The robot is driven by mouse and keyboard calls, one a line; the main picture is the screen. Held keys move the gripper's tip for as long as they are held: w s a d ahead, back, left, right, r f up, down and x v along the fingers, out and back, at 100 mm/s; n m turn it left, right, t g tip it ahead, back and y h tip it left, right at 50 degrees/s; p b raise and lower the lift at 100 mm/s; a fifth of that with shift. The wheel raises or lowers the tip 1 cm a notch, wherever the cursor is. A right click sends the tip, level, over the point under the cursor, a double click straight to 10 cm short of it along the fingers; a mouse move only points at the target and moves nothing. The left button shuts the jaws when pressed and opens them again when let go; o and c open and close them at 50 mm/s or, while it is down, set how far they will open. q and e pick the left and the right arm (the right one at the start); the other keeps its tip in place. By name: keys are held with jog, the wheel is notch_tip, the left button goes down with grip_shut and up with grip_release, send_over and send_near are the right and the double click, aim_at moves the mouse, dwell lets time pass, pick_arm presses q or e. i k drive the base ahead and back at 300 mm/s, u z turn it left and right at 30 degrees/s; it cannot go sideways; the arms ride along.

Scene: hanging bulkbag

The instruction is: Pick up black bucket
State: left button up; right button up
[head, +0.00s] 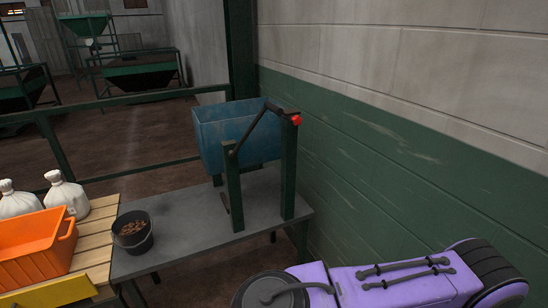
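The black bucket (139,247) stands upright on the left end of a grey table (190,215), close to the wooden slats beside it. It holds brown lumpy contents. Its handle is not clear at this size. Neither of my grippers is in view, so nothing is seen touching the bucket.
A blue bin (225,135) hangs in a dark green frame (288,165) on the table. A green and grey wall (400,130) bounds the right.

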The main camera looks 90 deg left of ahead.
aim_at(132, 229)
jog(key=u, duration=0.05)
jog(key=k, duration=2.7)
jog(key=u, duration=0.25)
